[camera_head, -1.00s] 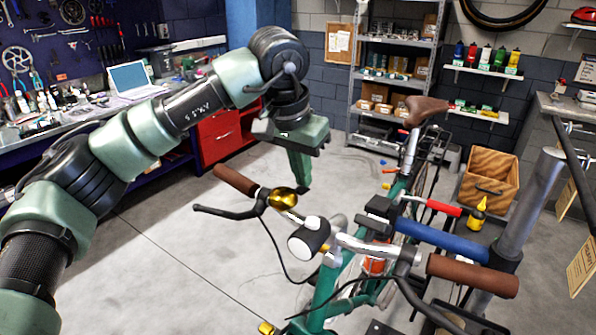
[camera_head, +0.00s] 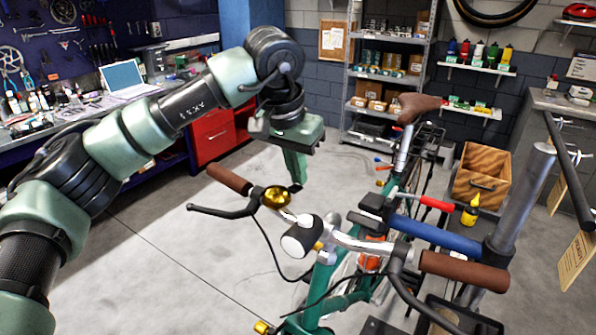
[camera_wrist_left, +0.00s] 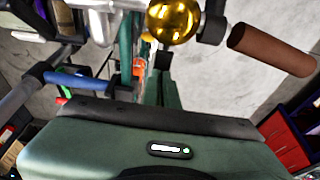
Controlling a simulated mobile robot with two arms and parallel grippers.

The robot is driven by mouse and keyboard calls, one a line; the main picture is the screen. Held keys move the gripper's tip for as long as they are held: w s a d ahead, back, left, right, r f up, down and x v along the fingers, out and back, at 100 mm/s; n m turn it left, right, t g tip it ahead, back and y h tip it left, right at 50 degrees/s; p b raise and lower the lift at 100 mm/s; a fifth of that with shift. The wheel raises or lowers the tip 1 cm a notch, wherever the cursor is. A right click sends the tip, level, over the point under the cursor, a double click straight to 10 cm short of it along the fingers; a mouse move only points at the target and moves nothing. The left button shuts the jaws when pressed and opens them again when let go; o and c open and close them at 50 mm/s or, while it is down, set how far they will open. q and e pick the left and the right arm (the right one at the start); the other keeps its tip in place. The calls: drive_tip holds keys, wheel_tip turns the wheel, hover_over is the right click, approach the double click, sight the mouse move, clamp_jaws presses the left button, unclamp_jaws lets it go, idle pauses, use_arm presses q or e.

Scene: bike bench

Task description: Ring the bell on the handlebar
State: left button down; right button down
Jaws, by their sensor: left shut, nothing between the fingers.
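The brass bell (camera_head: 276,197) sits on the left half of the handlebar, beside the brown left grip (camera_head: 229,179) and the black brake lever (camera_head: 222,211). The bell also shows at the top of the left wrist view (camera_wrist_left: 173,20). My left gripper (camera_head: 296,187) is shut and empty. It points down just behind and slightly right of the bell, and its tip looks apart from the dome. My right gripper is not in view.
The white-and-black headlamp (camera_head: 303,236) and the brown right grip (camera_head: 463,271) are on the same handlebar. A blue clamp bar (camera_head: 436,235) of the stand holds the green bicycle. A wooden crate (camera_head: 484,177) stands at the right. Floor left of the bike is clear.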

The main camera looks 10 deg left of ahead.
sight(291, 189)
use_arm(q)
drive_tip(key=shift+r, duration=0.5)
drive_tip(key=shift+s+r, duration=0.1)
drive_tip(key=shift+r, duration=0.1)
drive_tip(key=b+v, duration=0.1)
drive_tip(key=v, duration=0.6)
drive_tip(key=shift+r+b, duration=0.15)
drive_tip(key=shift+b, duration=0.15)
